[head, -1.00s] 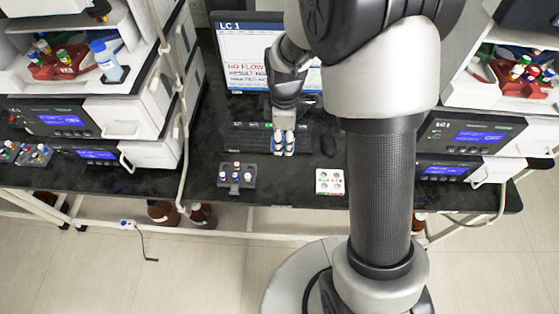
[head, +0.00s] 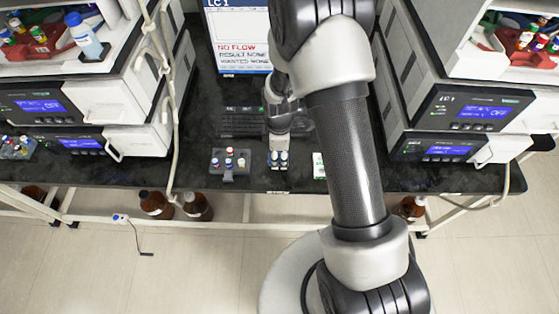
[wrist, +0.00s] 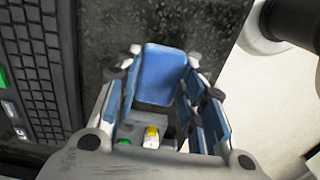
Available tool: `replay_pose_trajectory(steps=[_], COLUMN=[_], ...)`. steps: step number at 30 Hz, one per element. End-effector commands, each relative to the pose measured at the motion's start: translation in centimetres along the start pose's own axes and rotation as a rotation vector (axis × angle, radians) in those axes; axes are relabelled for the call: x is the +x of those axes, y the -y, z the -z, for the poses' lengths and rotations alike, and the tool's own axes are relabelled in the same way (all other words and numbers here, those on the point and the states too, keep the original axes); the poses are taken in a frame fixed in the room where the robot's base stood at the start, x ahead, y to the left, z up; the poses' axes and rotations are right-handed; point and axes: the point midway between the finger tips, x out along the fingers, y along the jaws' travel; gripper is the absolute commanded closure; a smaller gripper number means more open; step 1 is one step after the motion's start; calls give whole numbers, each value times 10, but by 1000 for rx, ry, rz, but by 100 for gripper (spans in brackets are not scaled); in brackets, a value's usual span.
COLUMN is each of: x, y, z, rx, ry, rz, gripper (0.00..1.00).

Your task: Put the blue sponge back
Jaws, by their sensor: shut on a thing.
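My gripper (head: 278,160) has blue pads and is low over the front of the black bench, right of a dark vial rack (head: 230,164). No separate blue sponge is clear in the head view.
The keyboard (head: 242,122) and monitor (head: 237,45) are behind. Instrument stacks flank the bench on the left (head: 40,107) and right (head: 475,112). The bench's front edge is close.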

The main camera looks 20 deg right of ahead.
Motion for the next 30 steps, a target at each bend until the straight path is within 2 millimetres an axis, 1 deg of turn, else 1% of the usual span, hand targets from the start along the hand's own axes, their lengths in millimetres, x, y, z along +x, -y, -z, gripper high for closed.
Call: replay_pose_trajectory(steps=[1,3,5,12,17,18,26,30], x=[12,24,29,28,33,32,31,31], y=[1,1,1,0,0,0,0,0], z=[0,0,0,0,0,0,0,0], rx=[0,0,0,0,0,0,0,0], ry=[1,1,1,0,0,0,0,0], rz=[3,3,2,0,0,0,0,1], gripper=[82,82,82,82,82,61,43,43])
